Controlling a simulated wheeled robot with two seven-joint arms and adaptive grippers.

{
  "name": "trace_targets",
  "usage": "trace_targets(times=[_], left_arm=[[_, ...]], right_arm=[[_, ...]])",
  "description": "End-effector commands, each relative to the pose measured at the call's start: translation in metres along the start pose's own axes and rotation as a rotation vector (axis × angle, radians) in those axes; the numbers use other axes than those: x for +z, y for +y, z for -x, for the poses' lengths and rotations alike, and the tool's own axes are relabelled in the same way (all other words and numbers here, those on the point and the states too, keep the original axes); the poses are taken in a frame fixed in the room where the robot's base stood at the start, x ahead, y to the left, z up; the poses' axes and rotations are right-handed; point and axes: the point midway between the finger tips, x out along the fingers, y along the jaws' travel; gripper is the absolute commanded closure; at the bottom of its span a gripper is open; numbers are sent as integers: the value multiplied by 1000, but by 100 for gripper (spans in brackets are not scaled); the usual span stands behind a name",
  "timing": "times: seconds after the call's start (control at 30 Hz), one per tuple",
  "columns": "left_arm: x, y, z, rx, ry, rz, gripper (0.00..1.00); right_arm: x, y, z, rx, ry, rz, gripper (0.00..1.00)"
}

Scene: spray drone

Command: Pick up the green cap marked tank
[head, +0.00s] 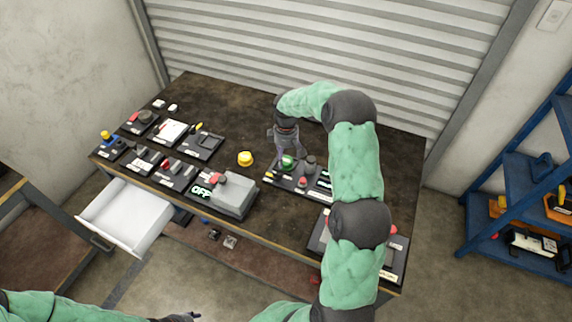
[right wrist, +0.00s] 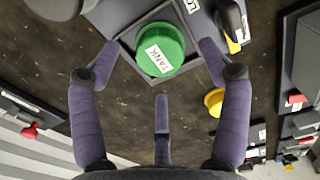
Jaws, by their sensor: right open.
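The green cap (head: 288,161), labelled TANK in the right wrist view (right wrist: 160,50), sits in a square dark frame on a panel (head: 290,182) near the table's middle. My right gripper (head: 287,148) is over it, pointing down. In the right wrist view my right gripper (right wrist: 160,75) is open, with one finger on each side of the cap and a third finger short of it. I see no finger clearly touching the cap. My left gripper (head: 184,317) shows only in part at the bottom edge of the head view; its finger state is unclear.
A yellow round cap (head: 245,158) stands on the table left of the panel. A grey box with an OFF display (head: 224,194) is at the front edge. Several small panels fill the left side. A white drawer (head: 128,218) is open. Bare tabletop lies at the back.

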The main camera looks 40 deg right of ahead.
Motion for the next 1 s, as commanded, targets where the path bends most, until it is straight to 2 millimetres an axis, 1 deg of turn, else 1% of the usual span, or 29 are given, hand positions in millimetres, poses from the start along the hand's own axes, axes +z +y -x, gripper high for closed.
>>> trace_targets(times=[0.03, 0.13, 0.23, 0.4, 0.43, 0.63, 0.67, 1.0], left_arm=[[0, -2, -6, 0, 0, 0, 60], [0, -3, -9, 0, 0, 0, 60], [0, -3, -10, 0, 0, 0, 60], [0, -3, -9, 0, 0, 0, 60], [0, -3, -9, 0, 0, 0, 60], [0, -3, -9, 0, 0, 0, 60], [0, -3, -9, 0, 0, 0, 60], [0, -3, -8, 0, 0, 0, 60]], right_arm=[[0, 0, -12, -2, -2, 0, 23], [0, 0, -24, -2, 0, 0, 23], [0, 0, -28, -1, 1, 0, 23], [0, 0, -28, 0, 1, 0, 23], [0, 0, -28, 0, 1, 0, 26], [0, 0, -28, -1, 1, 0, 82], [0, 0, -28, -1, 1, 0, 84], [0, 0, -27, -1, 1, 0, 84]])
